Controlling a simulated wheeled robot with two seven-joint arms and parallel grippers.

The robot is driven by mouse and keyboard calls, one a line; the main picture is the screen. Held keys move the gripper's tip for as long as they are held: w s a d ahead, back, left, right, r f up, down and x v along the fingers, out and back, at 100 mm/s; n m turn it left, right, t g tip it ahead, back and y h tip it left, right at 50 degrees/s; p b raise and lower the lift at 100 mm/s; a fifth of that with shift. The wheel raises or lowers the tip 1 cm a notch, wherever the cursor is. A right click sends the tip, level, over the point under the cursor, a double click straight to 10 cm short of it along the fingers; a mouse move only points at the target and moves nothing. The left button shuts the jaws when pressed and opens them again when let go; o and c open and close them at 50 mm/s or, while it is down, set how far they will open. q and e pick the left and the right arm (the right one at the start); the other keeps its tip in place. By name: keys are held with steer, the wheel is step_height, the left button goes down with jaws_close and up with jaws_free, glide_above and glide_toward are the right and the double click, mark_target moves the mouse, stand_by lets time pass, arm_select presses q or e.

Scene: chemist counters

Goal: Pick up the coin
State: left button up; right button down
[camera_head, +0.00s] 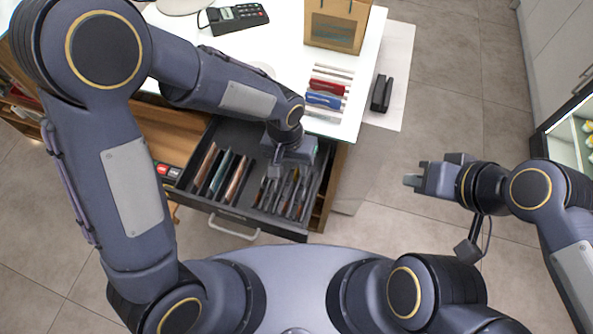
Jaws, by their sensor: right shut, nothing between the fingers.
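An open dark cash drawer (208,205) juts from the counter's front. Its left part holds upright banknote-like slips (222,174), and its right part has narrow slots with small items (289,193). I cannot make out a single coin; any coin there is too small to tell or hidden under my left arm. My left gripper (274,173) points down over the middle right of the drawer, and its fingertips are too small and covered to tell whether they are open. My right gripper (410,181) is shut and empty, above the floor right of the counter.
The white counter (275,45) carries a black phone (238,18), a brown paper bag (338,25), and red (327,87) and blue (323,101) items on a rack. A black object (381,93) lies at the counter's right side.

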arm_select(q)
steer(key=shift+f, duration=0.65)
jaws_close()
steer(key=shift+r, duration=0.1)
